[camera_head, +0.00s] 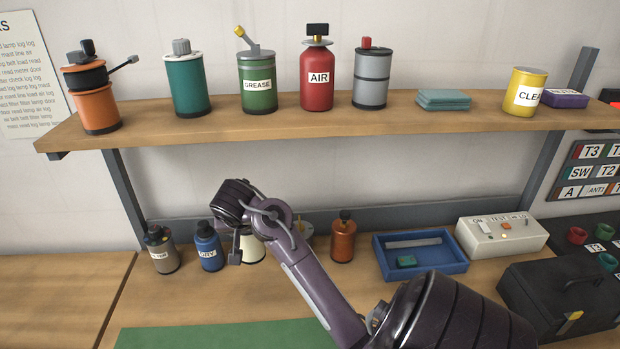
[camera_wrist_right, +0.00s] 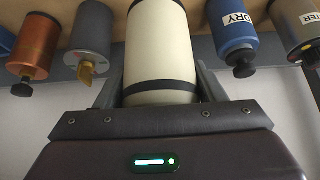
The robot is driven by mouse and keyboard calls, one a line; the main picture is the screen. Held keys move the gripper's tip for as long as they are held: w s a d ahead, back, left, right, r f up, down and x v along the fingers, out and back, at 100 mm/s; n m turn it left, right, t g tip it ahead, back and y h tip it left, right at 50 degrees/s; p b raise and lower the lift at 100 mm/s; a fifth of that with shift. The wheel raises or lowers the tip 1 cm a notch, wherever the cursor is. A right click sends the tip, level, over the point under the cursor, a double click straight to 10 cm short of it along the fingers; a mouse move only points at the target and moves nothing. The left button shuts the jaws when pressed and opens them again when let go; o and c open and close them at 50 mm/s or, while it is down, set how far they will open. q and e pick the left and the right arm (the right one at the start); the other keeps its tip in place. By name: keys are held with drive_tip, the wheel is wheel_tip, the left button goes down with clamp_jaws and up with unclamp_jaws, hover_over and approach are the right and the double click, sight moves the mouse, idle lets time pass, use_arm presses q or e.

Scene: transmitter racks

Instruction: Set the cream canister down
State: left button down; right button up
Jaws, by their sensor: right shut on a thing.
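The cream canister (camera_head: 254,250) stands upright at bench level under the shelf, mostly hidden behind my right arm in the head view. My right gripper (camera_head: 240,246) is shut on it. In the right wrist view, which is upside down, the cream canister (camera_wrist_right: 160,45) with its dark band sits between the two fingers of my right gripper (camera_wrist_right: 157,92). Its base is by the wooden bench top (camera_wrist_right: 112,22); I cannot tell whether it touches. My left gripper is not in view.
A blue DRY bottle (camera_head: 209,246) and a grey bottle (camera_head: 161,250) stand left of the canister. A grey yellow-tipped can (camera_wrist_right: 90,38) and an orange bottle (camera_head: 343,240) stand right. A blue tray (camera_head: 455,266) lies farther right. The loaded shelf (camera_head: 270,122) is above.

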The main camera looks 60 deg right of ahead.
sight(252, 258)
wheel_tip(252, 258, down, 5)
drive_tip(key=shift+f+p, duration=0.1)
drive_tip(key=shift+p, duration=0.25)
wheel_tip(252, 258, down, 5)
drive_tip(key=shift+r, duration=0.1)
drive_tip(key=shift+f, duration=0.2)
drive_tip(key=o, duration=1.2)
drive_tip(key=shift+a+r, duration=0.15)
drive_tip(key=shift+r, duration=0.25)
drive_tip(key=b+v, duration=0.1)
drive_tip(key=v, duration=1)
drive_tip(key=shift+s+r, duration=0.25)
